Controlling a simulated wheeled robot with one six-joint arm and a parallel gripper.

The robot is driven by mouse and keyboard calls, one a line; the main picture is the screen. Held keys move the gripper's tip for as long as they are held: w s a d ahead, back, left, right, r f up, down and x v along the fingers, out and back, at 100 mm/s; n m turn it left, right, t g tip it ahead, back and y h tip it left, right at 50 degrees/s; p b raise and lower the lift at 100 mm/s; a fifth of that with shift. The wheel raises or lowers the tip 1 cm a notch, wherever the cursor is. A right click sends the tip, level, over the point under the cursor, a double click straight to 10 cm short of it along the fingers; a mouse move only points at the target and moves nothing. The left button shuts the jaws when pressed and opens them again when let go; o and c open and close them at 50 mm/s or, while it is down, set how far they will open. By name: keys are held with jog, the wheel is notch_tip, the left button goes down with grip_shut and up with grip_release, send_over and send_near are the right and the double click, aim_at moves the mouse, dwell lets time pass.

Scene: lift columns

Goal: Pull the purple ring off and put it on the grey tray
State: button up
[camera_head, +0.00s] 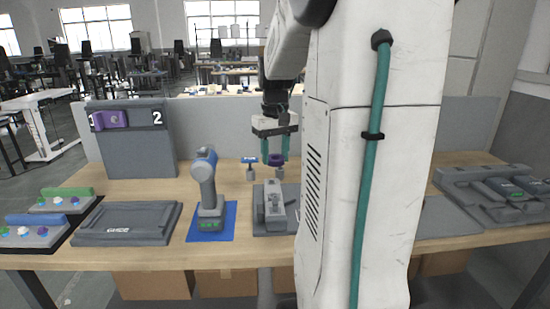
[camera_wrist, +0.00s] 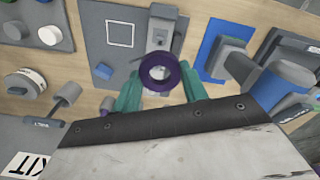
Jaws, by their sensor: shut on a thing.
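The purple ring (camera_head: 275,160) is between the teal fingers of my gripper (camera_head: 274,155), which is shut on it. In the wrist view the ring (camera_wrist: 160,72) faces the camera between the fingertips (camera_wrist: 160,88), with something light grey showing through its hole. A grey post (camera_head: 278,173) shows just below the ring in the head view. I cannot tell whether the ring is still around it. A flat dark grey tray (camera_head: 120,238) with lettering lies at the left of the bench, with nothing on it.
A grey power tool (camera_head: 208,185) stands on a blue mat (camera_head: 228,234). A post with a blue top (camera_head: 250,165) is left of my gripper. A grey device (camera_head: 273,205) is in front. A panel marked 2 (camera_head: 140,150) stands behind. Button boxes (camera_head: 40,233) are at far left.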

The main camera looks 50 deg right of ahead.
jog(key=shift+r, duration=1.35)
